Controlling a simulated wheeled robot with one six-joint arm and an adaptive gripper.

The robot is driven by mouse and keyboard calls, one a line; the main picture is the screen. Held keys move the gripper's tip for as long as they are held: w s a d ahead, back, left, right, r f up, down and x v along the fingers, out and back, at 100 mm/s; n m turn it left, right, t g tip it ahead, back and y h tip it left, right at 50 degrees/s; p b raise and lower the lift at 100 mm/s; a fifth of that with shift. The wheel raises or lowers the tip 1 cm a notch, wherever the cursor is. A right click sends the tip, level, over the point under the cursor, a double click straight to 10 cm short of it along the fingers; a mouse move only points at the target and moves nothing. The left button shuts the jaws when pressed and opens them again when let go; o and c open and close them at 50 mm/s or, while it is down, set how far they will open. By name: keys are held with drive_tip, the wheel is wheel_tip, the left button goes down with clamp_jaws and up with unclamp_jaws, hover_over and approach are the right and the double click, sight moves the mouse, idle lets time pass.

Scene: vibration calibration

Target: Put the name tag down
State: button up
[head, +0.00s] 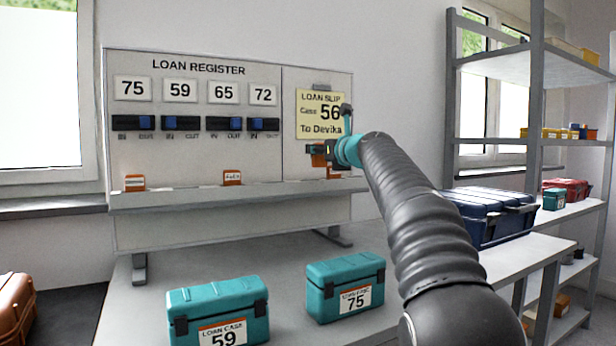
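My gripper (324,150) is in front of the right part of the loan register board, just below the yellow loan slip (320,102), which reads "Case 56 To Devika". An orange piece (318,160), seemingly a name tag, shows at the fingertips above the board's ledge. It is partly hidden, and I cannot tell whether the fingers are shut on it. Another orange patch shows just below and right of it. Two orange-and-white name tags stand on the ledge, one at the left (135,183) and one near the middle (232,178); their names are too small to read.
The register board (200,85) shows 75, 59, 65 and 72 above blue sliders. Teal cases 59 (215,300) and 75 (340,270) stand on the table before it. A dark blue case (490,220) is at the right, beside the shelves (500,140). The ledge (185,198) has free room between the tags.

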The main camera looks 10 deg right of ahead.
sight(314, 158)
drive_tip(key=w+a+f, duration=0.2)
drive_tip(key=shift+w+a+f, duration=0.1)
drive_tip(key=shift+w, duration=0.2)
drive_tip(key=shift+f+b, duration=1.5)
drive_tip(key=shift+f, duration=0.35)
drive_tip(key=shift+f, duration=0.25)
drive_tip(key=o, duration=1)
drive_tip(key=shift+o, duration=0.2)
drive_tip(key=shift+r, duration=0.15)
drive_tip(key=shift+r, duration=0.15)
drive_tip(key=shift+s, duration=0.4)
drive_tip(key=b+v, duration=0.2)
drive_tip(key=v, duration=0.9)
drive_tip(key=shift+b, duration=0.35)
drive_tip(key=shift+s, duration=0.1)
